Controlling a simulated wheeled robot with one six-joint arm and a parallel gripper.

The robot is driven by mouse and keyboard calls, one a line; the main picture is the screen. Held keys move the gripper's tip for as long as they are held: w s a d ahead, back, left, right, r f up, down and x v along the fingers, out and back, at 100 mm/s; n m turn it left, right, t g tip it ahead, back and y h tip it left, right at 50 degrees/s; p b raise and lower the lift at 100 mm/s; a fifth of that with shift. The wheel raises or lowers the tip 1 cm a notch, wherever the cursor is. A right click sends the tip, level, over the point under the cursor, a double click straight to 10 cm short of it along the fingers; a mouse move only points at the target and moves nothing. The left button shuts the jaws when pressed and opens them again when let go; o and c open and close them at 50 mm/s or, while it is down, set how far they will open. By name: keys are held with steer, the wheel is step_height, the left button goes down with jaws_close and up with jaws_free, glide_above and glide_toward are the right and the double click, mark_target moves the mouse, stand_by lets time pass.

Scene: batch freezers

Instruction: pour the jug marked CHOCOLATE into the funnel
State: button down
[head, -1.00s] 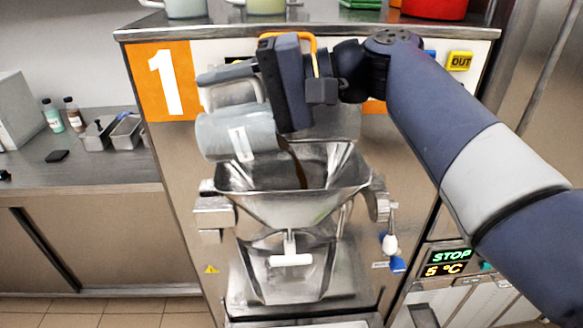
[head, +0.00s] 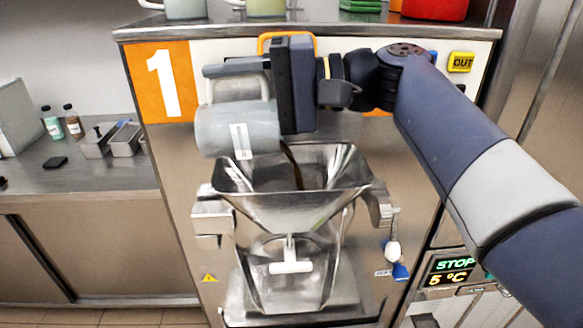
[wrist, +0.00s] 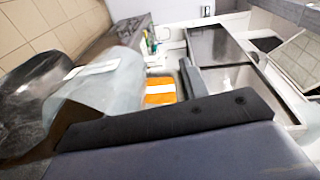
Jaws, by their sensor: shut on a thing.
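The grey jug (head: 222,130) lies tipped on its side above the funnel, its mouth toward the right. A white label on it is too small to read. A dark brown stream (head: 293,165) runs from its lip into the metal funnel (head: 290,208) on the front of the machine marked 1. My gripper (head: 275,85) is shut on the jug's handle, and its fingertips are partly hidden. In the wrist view the jug (wrist: 110,85) shows at the left, beyond the dark gripper body.
Several vessels, including a red pot (head: 435,8), stand on top of the machine. A side counter (head: 90,180) at the left holds small bottles and metal containers. A display (head: 455,265) at the lower right reads STOP and 5 °C.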

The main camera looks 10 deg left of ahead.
steer(key=shift+w+d+r+y+b, duration=0.1)
steer(key=shift+d+r+y+b, duration=0.15)
steer(key=shift+d+y+b, duration=0.4)
steer(key=shift+w+d+r+y+b, duration=0.1)
steer(key=shift+d+r+y+b, duration=0.2)
steer(key=shift+b, duration=0.5)
steer(key=shift+f, duration=0.1)
